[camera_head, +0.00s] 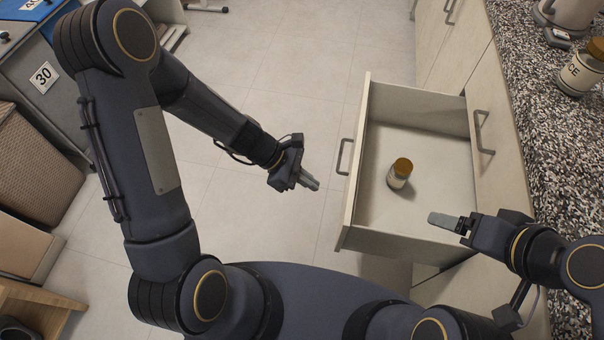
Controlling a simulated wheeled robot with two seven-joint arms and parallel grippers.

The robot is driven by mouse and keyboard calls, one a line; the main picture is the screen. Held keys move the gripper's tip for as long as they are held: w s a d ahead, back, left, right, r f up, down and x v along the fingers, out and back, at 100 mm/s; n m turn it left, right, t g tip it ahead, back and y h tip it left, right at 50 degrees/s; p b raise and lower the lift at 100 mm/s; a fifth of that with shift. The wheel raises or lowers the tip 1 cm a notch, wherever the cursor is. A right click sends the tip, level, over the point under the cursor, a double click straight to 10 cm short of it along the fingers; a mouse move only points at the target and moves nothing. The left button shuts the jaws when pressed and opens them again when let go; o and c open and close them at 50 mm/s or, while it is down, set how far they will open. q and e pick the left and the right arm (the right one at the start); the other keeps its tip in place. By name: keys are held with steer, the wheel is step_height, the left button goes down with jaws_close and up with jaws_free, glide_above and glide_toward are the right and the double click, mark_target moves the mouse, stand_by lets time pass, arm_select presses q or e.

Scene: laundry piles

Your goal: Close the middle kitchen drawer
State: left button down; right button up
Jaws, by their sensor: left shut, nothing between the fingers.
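The kitchen drawer (348,205) is pulled well out from the cabinet on the right. Its front panel faces left and carries a dark bar handle (344,157). A small jar (399,174) with a brown lid stands upright inside on the drawer floor. My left gripper (316,185) is shut and empty, a little left of the drawer front, with its fingertips pointing right toward the panel and apart from it. My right gripper (432,219) is over the near side of the drawer, pointing left; its fingers look together.
A speckled countertop (545,130) runs along the right, with a labelled jar (582,70) and an appliance on it. Cabinet fronts (455,45) line its edge. A wicker basket (35,165) and dark machine stand at the left. The tiled floor (290,85) between is clear.

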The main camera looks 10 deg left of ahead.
arm_select(q)
steer(key=d+f+b, duration=0.1)
steer(key=d+f, duration=0.1)
steer(key=d, duration=0.5)
steer(key=shift+f, duration=0.4)
arm_select(e)
steer(key=shift+f, duration=0.8)
